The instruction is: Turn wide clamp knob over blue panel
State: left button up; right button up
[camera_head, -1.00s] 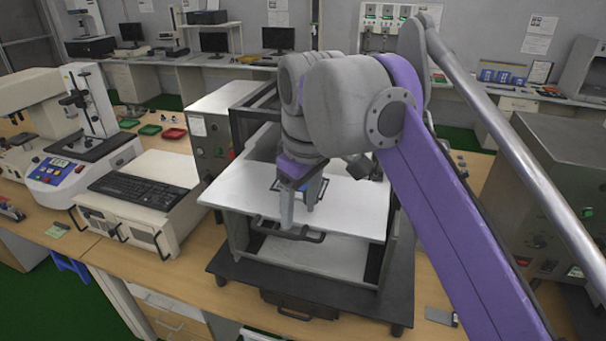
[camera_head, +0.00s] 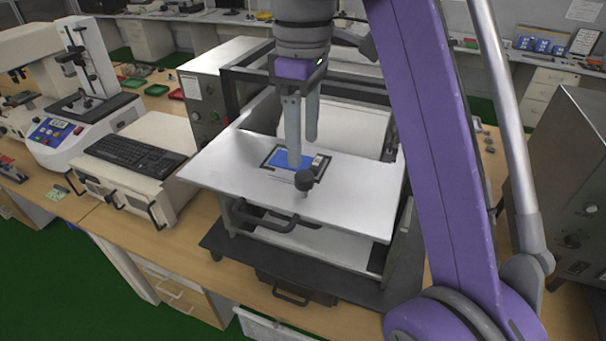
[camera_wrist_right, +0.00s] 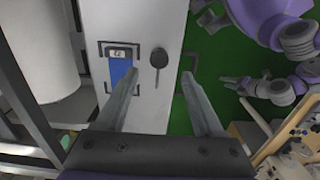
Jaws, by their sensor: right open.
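A dark round clamp knob (camera_head: 304,180) with a short stem stands on the white lid near its front edge. In the right wrist view the knob (camera_wrist_right: 159,57) lies between and beyond the fingertips. The blue panel (camera_head: 283,160), in a dark frame, is on the lid just behind the knob; it also shows in the right wrist view (camera_wrist_right: 120,72). My right gripper (camera_head: 302,153) is open and empty, fingers pointing down above the panel, behind the knob and apart from it. My left gripper (camera_wrist_right: 237,84) appears small in the wrist view; its jaw opening is unclear.
The white lid (camera_head: 225,165) tops a framed machine with a front handle (camera_head: 262,222). A metal control box (camera_head: 215,85) stands at its left, beside a keyboard (camera_head: 135,160) on a beige unit. Another metal cabinet (camera_head: 575,165) stands at the right.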

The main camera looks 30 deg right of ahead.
aim_at(304, 175)
jog(key=f, duration=0.2)
jog(key=f+b, duration=0.1)
jog(key=f, duration=0.2)
jog(key=shift+s+d, duration=0.1)
jog(key=shift+s, duration=0.1)
jog(key=shift+w+f+b, duration=0.2)
jog(key=shift+f+b, duration=0.2)
jog(key=shift+f, duration=0.25)
pick_arm(q)
jog(key=f, duration=0.1)
jog(key=s+f, duration=0.1)
jog(key=f, duration=0.1)
jog(key=shift+s+f, duration=0.15)
jog(key=shift+f, duration=0.05)
pick_arm(e)
jog(key=shift+c, duration=0.3)
grip_shut()
